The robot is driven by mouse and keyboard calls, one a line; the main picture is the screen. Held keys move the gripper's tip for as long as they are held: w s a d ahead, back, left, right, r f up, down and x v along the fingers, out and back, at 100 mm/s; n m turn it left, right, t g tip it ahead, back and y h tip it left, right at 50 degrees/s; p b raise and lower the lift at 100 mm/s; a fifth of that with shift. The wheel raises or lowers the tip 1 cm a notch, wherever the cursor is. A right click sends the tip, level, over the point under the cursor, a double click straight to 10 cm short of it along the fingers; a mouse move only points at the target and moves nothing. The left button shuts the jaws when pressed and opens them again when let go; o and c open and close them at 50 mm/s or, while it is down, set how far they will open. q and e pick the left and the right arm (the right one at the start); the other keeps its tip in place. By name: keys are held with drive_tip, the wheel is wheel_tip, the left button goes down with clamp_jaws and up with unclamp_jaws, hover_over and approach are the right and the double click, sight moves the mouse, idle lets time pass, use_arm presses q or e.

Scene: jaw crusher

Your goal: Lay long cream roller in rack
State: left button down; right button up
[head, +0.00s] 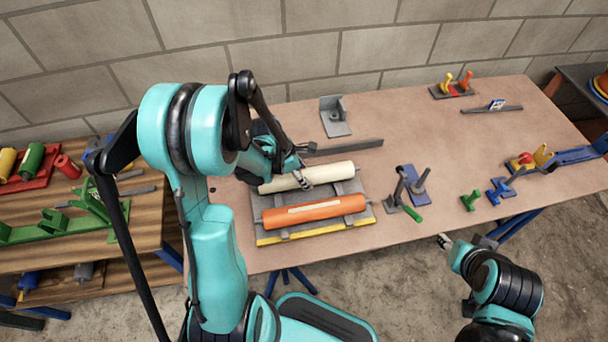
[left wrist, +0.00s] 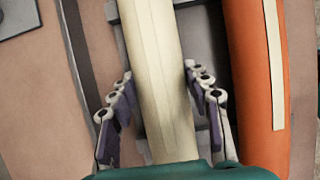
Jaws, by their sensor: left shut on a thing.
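The long cream roller (head: 325,174) lies lengthwise over the back part of the grey rack (head: 355,186), parallel to the orange roller beside it. My left gripper (head: 306,178) is shut on the cream roller, its fingers on either side of it. In the left wrist view the cream roller (left wrist: 158,70) runs up between the two fingers of my left gripper (left wrist: 158,92). I cannot tell whether the roller rests on the rack or is slightly above it. My right gripper (head: 444,240) is beyond the table's front edge, small and partly turned away.
An orange roller (head: 313,211) lies in the front of the rack and also shows in the left wrist view (left wrist: 255,60). A dark bar (head: 345,147) lies behind the rack. Clamps (head: 404,190) stand to its right. The table's (head: 420,120) back middle is clear.

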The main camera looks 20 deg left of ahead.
use_arm(q)
drive_tip(key=shift+f, duration=0.35)
drive_tip(key=c, duration=0.6)
unclamp_jaws()
drive_tip(key=shift+c, duration=0.2)
drive_tip(key=v, duration=1.2)
drive_tip(key=s+d+r+m+t+y, duration=0.1)
drive_tip(key=s+d+m, duration=0.4)
drive_tip(key=m, duration=0.7)
drive_tip(key=s+d+r+m+t+y, duration=0.2)
drive_tip(key=s+d+r+m, duration=0.3)
drive_tip(key=m, duration=0.8)
drive_tip(key=shift+t+y, duration=0.3)
drive_tip(key=shift+t, duration=0.4)
